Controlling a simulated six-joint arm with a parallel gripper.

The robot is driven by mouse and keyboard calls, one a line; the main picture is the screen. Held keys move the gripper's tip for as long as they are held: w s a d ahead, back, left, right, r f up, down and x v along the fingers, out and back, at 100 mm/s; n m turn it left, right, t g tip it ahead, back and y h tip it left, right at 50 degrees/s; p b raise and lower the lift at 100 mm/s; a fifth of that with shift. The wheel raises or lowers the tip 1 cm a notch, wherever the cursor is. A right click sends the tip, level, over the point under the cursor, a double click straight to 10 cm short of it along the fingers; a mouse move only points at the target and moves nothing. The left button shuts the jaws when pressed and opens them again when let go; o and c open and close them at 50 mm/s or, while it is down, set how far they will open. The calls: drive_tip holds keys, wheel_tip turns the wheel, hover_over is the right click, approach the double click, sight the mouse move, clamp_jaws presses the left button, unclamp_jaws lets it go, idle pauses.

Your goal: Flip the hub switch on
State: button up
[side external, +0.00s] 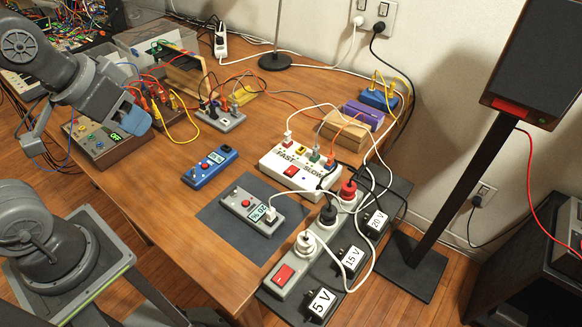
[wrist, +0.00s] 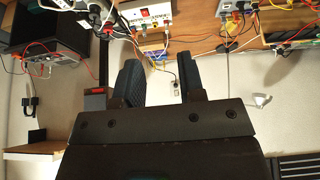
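A white hub box (side external: 318,158) marked FAST and SLOW sits on the wooden table, with several plugs and cables in its top. A red switch (side external: 291,171) is on its near left part; I cannot tell its position. A white box with a red switch also shows at the top of the wrist view (wrist: 157,14). A grey power strip (side external: 312,262) at the table's right edge carries another red switch (side external: 284,274). My gripper (wrist: 158,62) is open and empty, its two dark fingers apart. In the side view it is at the upper left, well away from the hub.
Cables loop over the hub and strip. A speaker (side external: 532,62) stands at the right. Bare table lies front left.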

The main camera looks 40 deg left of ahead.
drive_tip(key=w+n, duration=0.1)
drive_tip(key=w, duration=0.2)
drive_tip(key=w+r+n+g, duration=0.1)
drive_tip(key=w+n, duration=0.1)
drive_tip(key=w, duration=0.1)
drive_tip(key=w+d+n+g, duration=0.1)
drive_tip(key=w, duration=0.2)
drive_tip(key=shift+d+r+n, duration=0.1)
drive_tip(key=shift+r+n, duration=0.2)
drive_tip(key=shift+r, duration=0.1)
clamp_jaws()
drive_tip(key=w+d+f+n+g, duration=0.2)
drive_tip(key=w+f+n, duration=0.4)
drive_tip(key=w+f, duration=0.3)
drive_tip(key=w+d+f+n+g, duration=0.3)
drive_tip(key=w+f+n, duration=0.4)
drive_tip(key=w, duration=0.6)
wheel_tip(320, 180, down, 3)
drive_tip(key=shift+d+r, duration=0.2)
drive_tip(key=shift+d, duration=0.55)
